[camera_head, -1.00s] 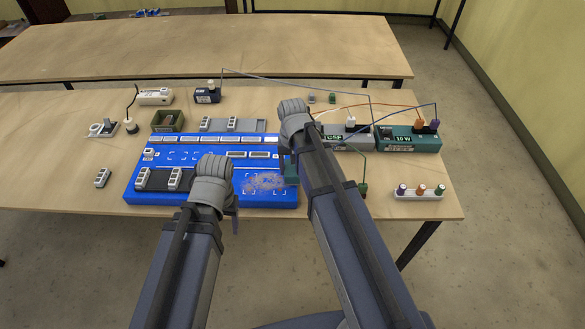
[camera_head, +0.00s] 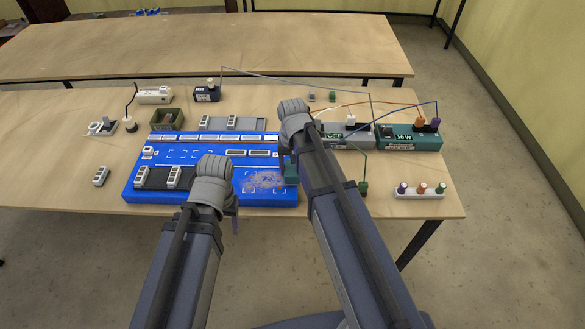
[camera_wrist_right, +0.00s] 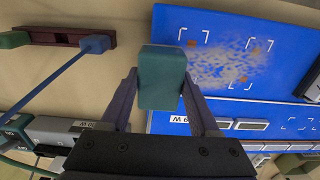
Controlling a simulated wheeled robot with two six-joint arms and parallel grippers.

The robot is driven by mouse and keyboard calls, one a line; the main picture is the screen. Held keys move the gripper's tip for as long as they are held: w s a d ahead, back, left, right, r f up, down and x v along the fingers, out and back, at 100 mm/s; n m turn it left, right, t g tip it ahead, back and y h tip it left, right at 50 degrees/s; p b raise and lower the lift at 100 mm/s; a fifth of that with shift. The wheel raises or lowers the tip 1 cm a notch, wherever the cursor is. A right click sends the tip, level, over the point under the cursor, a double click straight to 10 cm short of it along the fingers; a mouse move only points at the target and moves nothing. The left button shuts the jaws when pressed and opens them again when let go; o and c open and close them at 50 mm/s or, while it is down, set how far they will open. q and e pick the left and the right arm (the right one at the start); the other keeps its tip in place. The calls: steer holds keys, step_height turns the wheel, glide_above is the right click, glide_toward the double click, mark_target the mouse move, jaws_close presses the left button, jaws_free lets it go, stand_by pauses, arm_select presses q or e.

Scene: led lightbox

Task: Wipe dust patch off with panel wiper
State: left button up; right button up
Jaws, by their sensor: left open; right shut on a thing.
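The blue panel (camera_head: 222,197) lies flat on the near table. A speckled, pale brownish dust patch (camera_head: 264,181) covers its near right corner, inside white corner marks. The patch also shows in the right wrist view (camera_wrist_right: 228,62). My right gripper (camera_wrist_right: 160,84) is shut on the panel wiper, a teal block (camera_wrist_right: 162,70). The wiper also shows in the head view (camera_head: 291,174), at the panel's right edge beside the patch. I cannot tell whether it touches the panel. My left gripper (camera_head: 232,198) is open over the panel's near edge, left of the patch; its fingers are partly hidden.
A grey unit (camera_head: 345,140) and a teal unit (camera_head: 409,138) with wires stand right of the panel. A rack with coloured knobs (camera_head: 420,190) lies at the near right. A green bin (camera_head: 167,120) and a dark blue box (camera_head: 207,94) stand behind the panel.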

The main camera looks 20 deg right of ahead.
steer(key=shift+f+b, duration=0.55)
steer(key=shift+f, duration=0.1)
steer(key=shift+a+r, duration=0.1)
steer(key=shift+w+a+r, duration=0.1)
steer(key=shift+w+a, duration=0.15)
steer(key=shift+a, duration=0.5)
steer(key=shift+w+a, duration=0.25)
steer(key=shift+a, duration=0.55)
steer(key=shift+w+a, duration=0.2)
steer(key=shift+a, duration=0.55)
steer(key=shift+w+a, duration=0.2)
steer(key=shift+a, duration=0.7)
steer(key=shift+a, duration=0.1)
steer(key=shift+w+a, duration=0.25)
steer(key=shift+a, duration=0.5)
steer(key=shift+w+a, duration=0.25)
steer(key=shift+a, duration=0.5)
